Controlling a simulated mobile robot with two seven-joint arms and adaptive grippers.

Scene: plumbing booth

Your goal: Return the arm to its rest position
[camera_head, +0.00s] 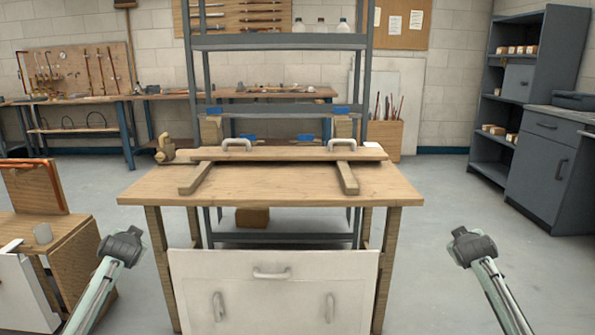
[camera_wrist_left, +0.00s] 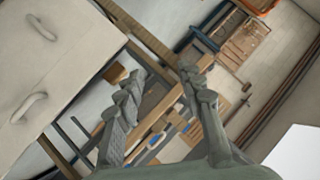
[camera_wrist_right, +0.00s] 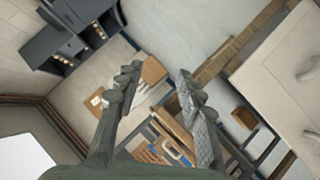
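My left gripper (camera_head: 121,246) is at the lower left of the head view, left of the wooden table and in front of the side cabinet. In the left wrist view its two fingers (camera_wrist_left: 160,78) stand apart with nothing between them. My right gripper (camera_head: 472,246) is at the lower right of the head view, over bare floor. In the right wrist view its fingers (camera_wrist_right: 157,73) are also apart and empty. Both arms come in from the bottom edge at about the same height. Neither gripper touches anything that I can see.
The wooden table (camera_head: 290,190) stands ahead, bearing a board (camera_head: 290,154) with two handles. A white panel (camera_head: 245,300) with three handles is at its front. A wooden cabinet (camera_head: 75,245) is near my left arm. Floor (camera_head: 440,200) is clear on the right.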

